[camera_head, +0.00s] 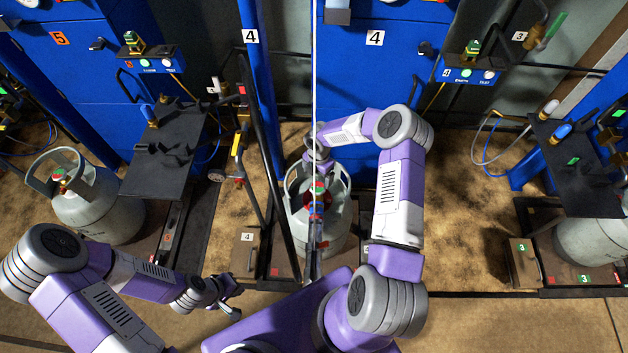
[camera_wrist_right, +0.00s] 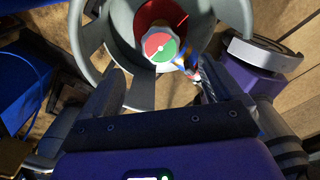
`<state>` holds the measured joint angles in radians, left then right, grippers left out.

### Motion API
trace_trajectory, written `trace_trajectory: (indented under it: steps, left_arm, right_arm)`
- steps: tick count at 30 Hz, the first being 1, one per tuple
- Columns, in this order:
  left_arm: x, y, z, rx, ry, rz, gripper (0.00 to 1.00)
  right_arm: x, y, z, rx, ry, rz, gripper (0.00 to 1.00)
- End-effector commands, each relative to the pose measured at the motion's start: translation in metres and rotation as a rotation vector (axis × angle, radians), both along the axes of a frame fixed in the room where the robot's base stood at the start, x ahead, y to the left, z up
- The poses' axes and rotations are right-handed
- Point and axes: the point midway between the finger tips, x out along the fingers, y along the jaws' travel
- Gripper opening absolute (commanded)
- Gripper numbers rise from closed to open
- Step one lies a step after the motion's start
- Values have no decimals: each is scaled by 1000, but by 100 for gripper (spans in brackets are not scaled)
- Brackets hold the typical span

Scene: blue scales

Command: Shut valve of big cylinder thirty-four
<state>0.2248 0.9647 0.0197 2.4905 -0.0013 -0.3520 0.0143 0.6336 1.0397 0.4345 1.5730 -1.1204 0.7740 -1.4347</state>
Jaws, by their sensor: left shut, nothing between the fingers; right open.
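A grey gas cylinder (camera_head: 335,240) stands upright in the middle, in the bay marked 4. Its valve knob (camera_head: 318,187), red and green on top, sits inside the collar; the knob (camera_wrist_right: 160,47) and the collar (camera_wrist_right: 88,40) also show in the right wrist view. My right gripper (camera_head: 314,160) is over the far side of the collar. In the right wrist view it is open, its fingers (camera_wrist_right: 160,85) apart with the knob ahead between them. No contact with the knob is visible. My left gripper (camera_head: 228,298) is shut and empty at lower left, away from the cylinder. No number thirty-four is legible.
Another grey cylinder (camera_head: 98,208) stands at left, and one (camera_head: 590,243) at the right edge. Black shelves (camera_head: 168,150) and blue cabinets (camera_head: 370,75) stand behind. A dark post (camera_head: 268,170) is close left of the middle cylinder. Floor to its right (camera_head: 460,220) is clear.

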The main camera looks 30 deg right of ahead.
Motion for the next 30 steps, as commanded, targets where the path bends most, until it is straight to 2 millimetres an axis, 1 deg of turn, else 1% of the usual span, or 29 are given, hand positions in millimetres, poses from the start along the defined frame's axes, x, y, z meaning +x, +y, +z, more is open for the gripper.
trace_trajectory:
  steps: [2,5,9,12,15,19,26,29,30]
  left_arm:
    - [0,0,-3,0,0,0,0]
    - [0,0,-6,0,0,0,0]
    - [0,0,-13,0,0,0,0]
    - [0,0,-16,0,0,0,0]
    - [0,0,-19,0,0,0,0]
    - [0,0,-20,0,0,0,0]
    - [0,0,-19,0,0,0,0]
    - [0,0,-19,0,0,0,0]
    - [0,0,-19,0,0,0,0]
  right_arm:
    - [1,-4,-7,-9,1,13,92]
    - [1,-3,-21,-9,2,14,92]
    - [0,-3,-45,-8,2,13,92]
    - [0,-3,-59,-8,2,11,92]
    - [0,-3,-69,-8,1,11,92]
    - [1,-3,-74,-9,0,11,92]
    - [1,-3,-74,-9,0,11,92]
    - [1,-3,-74,-9,0,11,80]
    - [1,-3,-74,-9,0,11,74]
